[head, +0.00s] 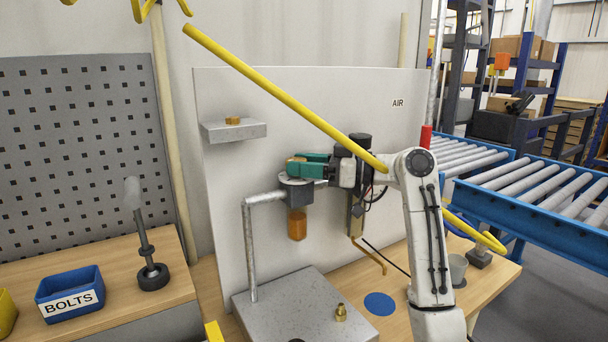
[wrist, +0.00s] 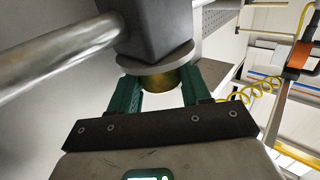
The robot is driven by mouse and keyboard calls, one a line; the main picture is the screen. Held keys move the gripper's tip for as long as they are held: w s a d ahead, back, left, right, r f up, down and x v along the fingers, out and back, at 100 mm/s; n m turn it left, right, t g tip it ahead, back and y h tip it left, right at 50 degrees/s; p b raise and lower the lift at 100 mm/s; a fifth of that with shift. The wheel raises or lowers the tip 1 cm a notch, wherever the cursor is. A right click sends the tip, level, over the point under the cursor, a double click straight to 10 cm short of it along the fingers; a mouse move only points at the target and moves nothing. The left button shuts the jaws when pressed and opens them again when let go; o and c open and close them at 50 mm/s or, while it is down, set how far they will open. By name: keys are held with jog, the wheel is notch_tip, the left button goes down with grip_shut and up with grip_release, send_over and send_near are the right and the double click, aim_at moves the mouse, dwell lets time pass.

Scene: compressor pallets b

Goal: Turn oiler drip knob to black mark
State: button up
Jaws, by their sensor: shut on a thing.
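The oiler has a grey body (head: 299,183) with an amber bowl (head: 297,223) hanging below it, on a bent metal pipe. The dark body also shows in the wrist view (wrist: 160,30), with a round grey flange. A brass knob (wrist: 161,81) sits at that flange, between the two teal fingers of my gripper (wrist: 160,92). My gripper is shut on the knob, one finger on each side. In the head view my gripper (head: 296,164) reaches in from the right at the oiler's top, mostly covering the knob. I cannot make out a black mark in either view.
A yellow pipe (head: 280,92) slants in front of the white AIR panel (head: 340,100), close to my wrist. A grey shelf (head: 236,132) with a brass piece is up left. A metal plate (head: 300,300) with a brass fitting (head: 341,312) lies below. A blue BOLTS bin (head: 70,292) is left.

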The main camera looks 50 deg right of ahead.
aim_at(304, 160)
jog(key=shift+f+y, duration=0.1)
jog(key=shift+y, duration=0.2)
jog(key=o, duration=1.1)
jog(key=shift+c, duration=0.2)
jog(key=shift+r, duration=0.45)
notch_tip(304, 160, up, 3)
jog(key=shift+f+n+b, duration=0.2)
jog(key=shift+n+b, duration=0.1)
jog(key=s+a+r+b, duration=0.2)
jog(key=s+a+r, duration=0.2)
jog(key=s+r, duration=0.5)
jog(key=s, duration=0.4)
jog(key=shift+s+r, duration=0.15)
jog(key=shift+r, duration=0.1)
